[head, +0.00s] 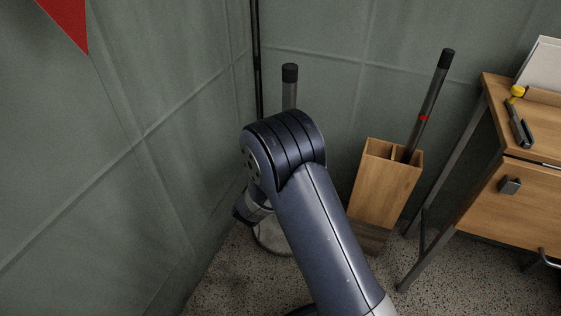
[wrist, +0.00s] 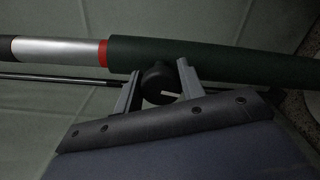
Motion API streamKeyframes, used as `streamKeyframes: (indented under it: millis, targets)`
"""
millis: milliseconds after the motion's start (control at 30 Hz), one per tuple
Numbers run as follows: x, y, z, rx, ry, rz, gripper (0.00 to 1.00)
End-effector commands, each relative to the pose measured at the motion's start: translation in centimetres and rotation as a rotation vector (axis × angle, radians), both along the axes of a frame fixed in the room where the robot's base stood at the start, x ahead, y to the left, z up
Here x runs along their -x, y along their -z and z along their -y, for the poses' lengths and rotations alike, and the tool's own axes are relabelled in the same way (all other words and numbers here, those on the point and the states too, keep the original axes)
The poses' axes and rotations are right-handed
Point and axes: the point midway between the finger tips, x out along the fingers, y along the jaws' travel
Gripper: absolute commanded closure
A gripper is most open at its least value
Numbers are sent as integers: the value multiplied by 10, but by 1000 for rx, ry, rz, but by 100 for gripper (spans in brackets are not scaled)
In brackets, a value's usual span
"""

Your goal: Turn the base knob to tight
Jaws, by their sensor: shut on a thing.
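The black base knob (wrist: 158,76) sits beside a dark green tube (wrist: 225,60) in the wrist view. A pale line shows on the knob's near side. My gripper (wrist: 159,84) has one finger on each side of the knob and is shut on it. The tube continues left into a red ring (wrist: 103,53) and a silver section (wrist: 50,49). In the head view, a grey pole with a black cap (head: 290,73) rises behind my arm, above a round pale base (head: 271,238) on the floor. My arm hides the knob and fingertips there.
Green wall panels stand close on the left and behind, with a thin black rod (head: 256,60) in the corner. A wooden box (head: 386,190) holding a dark stick (head: 430,105) stands right of my arm. A wooden desk (head: 515,190) is farther right.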

Motion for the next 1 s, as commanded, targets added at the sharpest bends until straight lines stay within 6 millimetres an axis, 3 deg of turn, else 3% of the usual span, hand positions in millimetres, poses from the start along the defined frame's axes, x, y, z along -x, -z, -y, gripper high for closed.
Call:
streamKeyframes:
  millis: [500,1000]
  targets:
    - [0,2,1,-314,0,112,85]
    - [0,2,1,-372,0,133,85]
